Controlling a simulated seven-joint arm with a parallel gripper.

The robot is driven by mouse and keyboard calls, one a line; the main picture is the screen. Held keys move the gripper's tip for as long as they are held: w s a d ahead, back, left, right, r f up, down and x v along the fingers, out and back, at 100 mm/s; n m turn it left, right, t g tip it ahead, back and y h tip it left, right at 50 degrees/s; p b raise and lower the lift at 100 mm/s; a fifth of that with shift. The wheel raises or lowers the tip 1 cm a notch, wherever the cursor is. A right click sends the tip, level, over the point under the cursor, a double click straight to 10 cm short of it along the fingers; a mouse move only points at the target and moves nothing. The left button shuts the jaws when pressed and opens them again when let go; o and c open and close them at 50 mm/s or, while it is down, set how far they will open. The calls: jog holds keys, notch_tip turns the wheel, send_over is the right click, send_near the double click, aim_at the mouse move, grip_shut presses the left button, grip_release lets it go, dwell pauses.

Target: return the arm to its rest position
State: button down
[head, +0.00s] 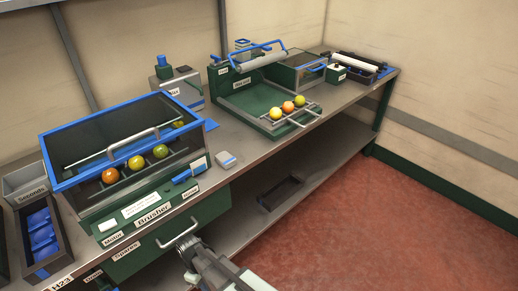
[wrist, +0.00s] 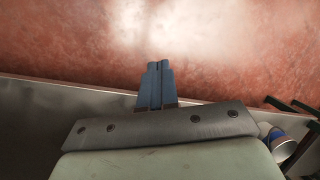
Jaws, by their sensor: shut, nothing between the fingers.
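My gripper (wrist: 160,66) shows in the wrist view with its two blue-grey fingers side by side and touching. Nothing is between them. The fingers point over the red floor (wrist: 70,45). In the head view part of my grey arm (head: 215,270) rises from the bottom edge, in front of the bench and close to the Spares drawer handle (head: 178,233). I cannot make out the fingers in that view.
A small box (head: 227,160) lies on the bench top. The floor (head: 400,215) at right is clear.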

jog(key=s+d+f+m+g, duration=0.1)
jog(key=d+f+m, duration=0.25)
jog(key=d, duration=0.75)
jog(key=d+f+m+g, duration=0.1)
jog(key=d+f+m, duration=0.25)
jog(key=d, duration=0.75)
jog(key=s+d+f+m+g+y, duration=0.1)
jog(key=s+d+f+m, duration=0.1)
jog(key=s+d, duration=0.5)
jog(key=s+d+f+m+g+y, duration=0.1)
jog(key=s+d+m, duration=0.3)
jog(key=s+d, duration=0.3)
jog(key=shift+d+f+m, duration=0.3)
jog(key=shift+d+f, duration=0.05)
jog(key=shift+d, duration=0.85)
